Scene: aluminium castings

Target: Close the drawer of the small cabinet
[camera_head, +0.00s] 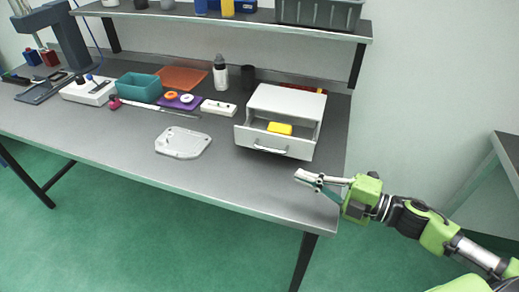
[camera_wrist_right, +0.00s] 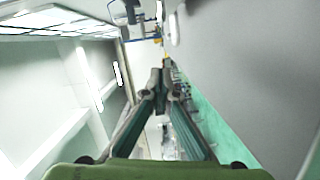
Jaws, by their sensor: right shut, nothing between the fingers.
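The small white cabinet (camera_head: 287,101) stands on the right part of the grey workbench. Its drawer (camera_head: 272,144) is pulled open toward the front, with a bar handle on its face. A yellow object (camera_head: 280,128) lies in the drawer. My right gripper (camera_head: 299,174) is shut and empty, in front of and to the right of the drawer, apart from it, by the bench's front right edge. The right wrist view shows its closed fingers (camera_wrist_right: 161,78) pointing away from the camera. My left gripper does not show.
The grey workbench (camera_head: 100,140) holds a light metal casting (camera_head: 183,143) left of the drawer, a teal bin (camera_head: 139,87), a white bottle (camera_head: 220,73) and a white block (camera_head: 218,108). A shelf (camera_head: 230,22) runs above the back. The bench is bare in front of the drawer.

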